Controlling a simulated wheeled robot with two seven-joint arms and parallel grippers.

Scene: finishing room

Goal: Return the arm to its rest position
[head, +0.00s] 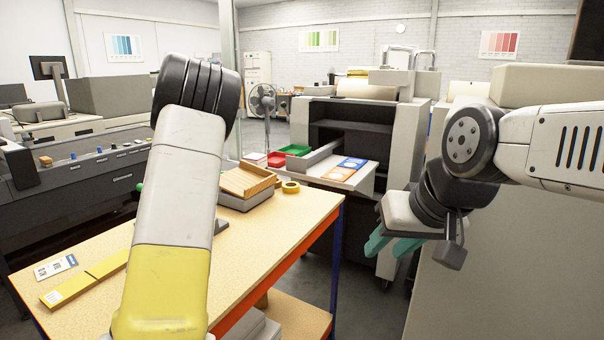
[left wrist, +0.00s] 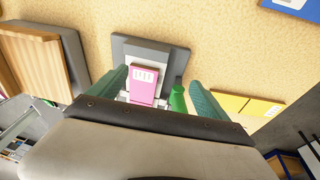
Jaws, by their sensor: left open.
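My left arm (head: 182,190) rises through the middle-left of the head view and bends at a dark joint; its gripper is hidden there behind the arm. In the left wrist view my left gripper (left wrist: 158,76) has its two teal fingers wide apart. A pink block with a white label (left wrist: 144,84) shows between them on a grey stand (left wrist: 178,62), with a green cylinder (left wrist: 178,98) near the right finger. I cannot tell how far the fingers are above these. My right gripper (head: 393,246) hangs at the right of the head view, its teal fingers apart and nothing between them.
The worktable (head: 268,231) lies below my left arm. It bears a wooden-slatted tray (head: 246,181), a tape roll (head: 291,187), a yellow strip (head: 68,288) and a printed card (head: 55,267). A large machine (head: 405,135) stands behind, with grey floor between.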

